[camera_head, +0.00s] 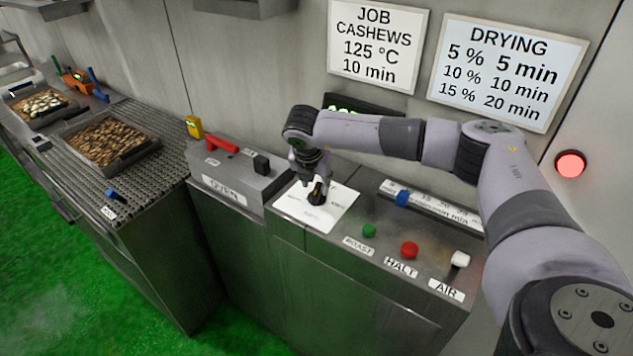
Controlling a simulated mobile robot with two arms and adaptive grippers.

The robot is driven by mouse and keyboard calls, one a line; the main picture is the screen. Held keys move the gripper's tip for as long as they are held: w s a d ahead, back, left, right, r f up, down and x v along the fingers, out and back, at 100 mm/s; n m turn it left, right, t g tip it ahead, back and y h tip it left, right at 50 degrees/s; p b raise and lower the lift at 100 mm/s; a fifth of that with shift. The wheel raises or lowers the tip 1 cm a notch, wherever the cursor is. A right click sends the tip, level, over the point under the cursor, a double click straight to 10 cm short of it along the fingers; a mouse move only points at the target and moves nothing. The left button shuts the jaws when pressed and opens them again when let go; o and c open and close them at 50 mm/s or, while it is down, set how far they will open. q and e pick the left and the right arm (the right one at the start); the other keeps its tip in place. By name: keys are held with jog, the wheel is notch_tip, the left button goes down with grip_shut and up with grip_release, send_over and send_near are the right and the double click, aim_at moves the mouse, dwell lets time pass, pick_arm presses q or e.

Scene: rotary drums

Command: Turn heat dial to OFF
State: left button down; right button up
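The heat dial (317,192) is a black knob on a white plate (336,216) with small printed marks, on the steel control console. The marks are too small to read. My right gripper (315,180) points down over the dial, its fingers at or just above the knob. The gripper and wrist cover part of the dial and the plate's upper part. I cannot tell whether the fingers touch the knob or how far apart they are. My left gripper is not in view.
Close by on the console are a green ROAST button (369,230), a red HALT button (409,250), a white AIR switch (460,259) and a blue slider (403,198). The OVEN box with a red lever (222,145) stands left. A dark display (362,106) is partly hidden behind my arm.

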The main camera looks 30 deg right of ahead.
aim_at(317, 189)
jog(key=shift+p+x, duration=0.35)
jog(key=shift+x, duration=1.55)
jog(key=shift+c, duration=0.4)
grip_shut()
